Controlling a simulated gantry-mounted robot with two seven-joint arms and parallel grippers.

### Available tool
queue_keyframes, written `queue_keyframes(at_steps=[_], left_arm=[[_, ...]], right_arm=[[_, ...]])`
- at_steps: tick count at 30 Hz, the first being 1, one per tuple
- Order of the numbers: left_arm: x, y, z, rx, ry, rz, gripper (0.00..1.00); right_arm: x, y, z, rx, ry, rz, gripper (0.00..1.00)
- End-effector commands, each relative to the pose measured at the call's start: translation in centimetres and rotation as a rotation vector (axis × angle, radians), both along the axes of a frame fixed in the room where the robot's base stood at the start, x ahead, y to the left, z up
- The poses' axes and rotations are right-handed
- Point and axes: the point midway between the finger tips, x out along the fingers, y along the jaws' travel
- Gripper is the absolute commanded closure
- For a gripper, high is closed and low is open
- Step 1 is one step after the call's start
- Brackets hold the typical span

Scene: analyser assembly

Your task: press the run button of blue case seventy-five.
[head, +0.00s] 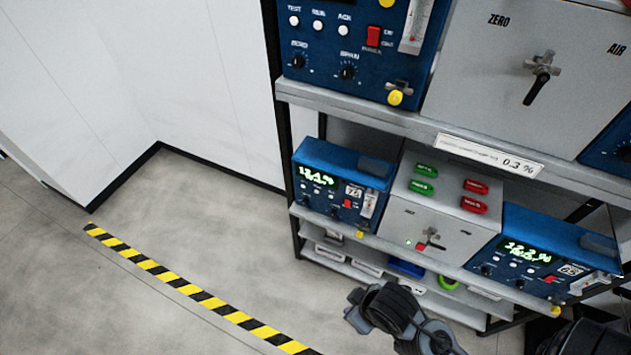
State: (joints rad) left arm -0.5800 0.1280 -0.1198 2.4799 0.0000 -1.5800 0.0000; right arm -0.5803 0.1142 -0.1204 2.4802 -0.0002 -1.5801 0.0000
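A blue case (341,165) stands at the left end of the middle shelf. Its small number plate (353,190) seems to read 75, though it is blurred. It has a lit green display and a row of three small white buttons. Their labels are too small to read; the middle button (318,191) matches the place of RUN on the larger case above. My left gripper (354,310) is at the bottom centre, below and apart from this case. Its finger opening is unclear. My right gripper is not visible; only a dark part shows at the bottom right.
Another blue case (552,255) stands right of a grey unit (435,215) with green and red tags. A larger blue case (350,45) and grey panel (520,60) are on the upper shelf (400,120). The floor (180,240) at left is clear, with a striped line.

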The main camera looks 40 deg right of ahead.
Motion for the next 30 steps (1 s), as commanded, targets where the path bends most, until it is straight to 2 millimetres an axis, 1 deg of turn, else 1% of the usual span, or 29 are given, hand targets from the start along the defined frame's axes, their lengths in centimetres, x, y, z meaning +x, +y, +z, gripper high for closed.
queue_keyframes(at_steps=[1,4,16,30], left_arm=[[0.01,0.00,0.00,0.000,0.000,0.000,0.57],[0.01,-0.03,0.00,-0.002,0.000,0.002,0.57],[0.04,-0.32,0.05,-0.014,0.000,0.009,0.57],[0.03,-0.15,0.03,-0.005,0.000,0.004,0.57]], right_arm=[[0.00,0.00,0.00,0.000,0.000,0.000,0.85],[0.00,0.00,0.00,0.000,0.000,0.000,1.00],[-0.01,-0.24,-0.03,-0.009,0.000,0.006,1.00],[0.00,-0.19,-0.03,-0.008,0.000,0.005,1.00]])
